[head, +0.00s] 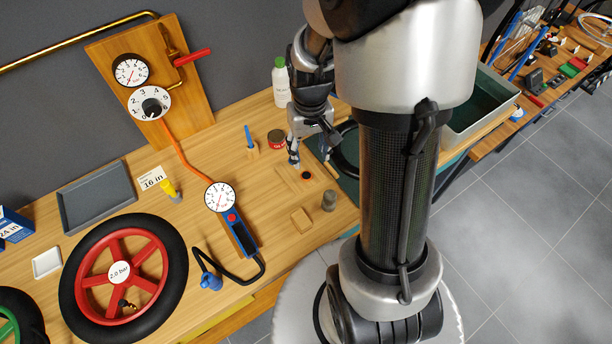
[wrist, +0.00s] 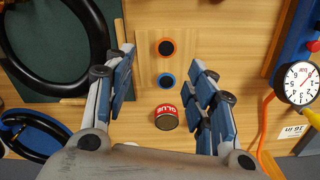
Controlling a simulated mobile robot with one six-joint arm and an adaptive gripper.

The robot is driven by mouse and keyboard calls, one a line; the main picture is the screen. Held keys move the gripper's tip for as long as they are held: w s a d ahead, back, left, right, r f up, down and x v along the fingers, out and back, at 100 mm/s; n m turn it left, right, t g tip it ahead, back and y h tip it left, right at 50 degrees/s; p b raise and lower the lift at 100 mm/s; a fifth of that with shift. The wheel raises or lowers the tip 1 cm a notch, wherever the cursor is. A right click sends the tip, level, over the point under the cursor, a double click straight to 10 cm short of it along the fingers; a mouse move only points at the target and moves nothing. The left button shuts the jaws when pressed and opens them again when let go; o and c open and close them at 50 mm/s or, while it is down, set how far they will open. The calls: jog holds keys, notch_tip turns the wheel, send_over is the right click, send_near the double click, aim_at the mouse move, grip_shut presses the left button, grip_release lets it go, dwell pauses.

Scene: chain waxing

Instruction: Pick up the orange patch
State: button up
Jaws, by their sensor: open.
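The orange patch (wrist: 166,47), a flat round piece with a black centre and orange rim, lies on a shallow wooden tray (wrist: 147,66). The blue patch (wrist: 167,81) lies beside it on the tray, nearer the red glue tin (wrist: 166,117). My gripper (wrist: 163,68) is open and empty. Its blue-padded fingers stand apart on either side of the patches in the wrist view, and I cannot tell their exact height. In the head view my gripper (head: 308,156) is just behind the orange patch (head: 306,175); the blue patch is not clear there.
A small grey jar (head: 329,201) stands in front. A black tyre (wrist: 104,22) lies on the green mat beside the tray. A pressure gauge (head: 220,197) lies to the left.

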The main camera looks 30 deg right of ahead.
aim_at(306, 175)
notch_tip(306, 175, down, 2)
jog(key=shift+a+f, duration=0.1)
jog(key=shift+f, duration=0.15)
jog(key=f+b, duration=0.1)
jog(key=f, duration=0.1)
jog(key=a+f+b, duration=0.1)
jog(key=f, duration=0.1)
jog(key=shift+s+f, duration=0.1)
jog(key=shift+f, duration=0.15)
jog(key=shift+d+f, duration=0.1)
jog(key=shift+f, duration=0.15)
jog(key=shift+f+b, duration=0.25)
jog(key=shift+b, duration=0.1)
jog(key=shift+c, duration=0.5)
jog(key=c, duration=0.6)
jog(key=shift+c, duration=0.2)
